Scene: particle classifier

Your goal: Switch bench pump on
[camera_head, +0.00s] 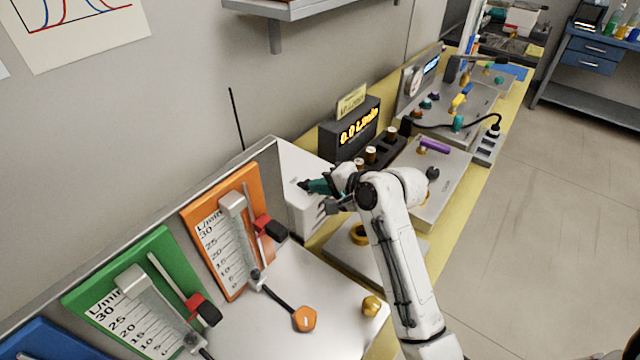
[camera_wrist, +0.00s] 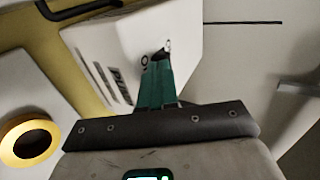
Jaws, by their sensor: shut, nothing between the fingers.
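The bench pump is a white box (camera_head: 290,164) standing against the wall panel behind the orange flow meter. In the wrist view the pump (camera_wrist: 110,45) shows dark slots and partly hidden dark lettering on its face. A small dark switch (camera_wrist: 167,46) with a round mark beside it sits at my fingertips. My gripper (camera_head: 306,186) reaches the pump's face from the right; its teal fingers are shut and empty. In the wrist view the tips of my gripper (camera_wrist: 159,58) overlap the switch's lower edge; I cannot tell whether they touch. The switch's position is unclear.
An orange flow meter (camera_head: 205,215) and a green one (camera_head: 95,280) stand at left. A plate with a yellow ring (camera_head: 358,234) lies below my arm. Open floor is at right.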

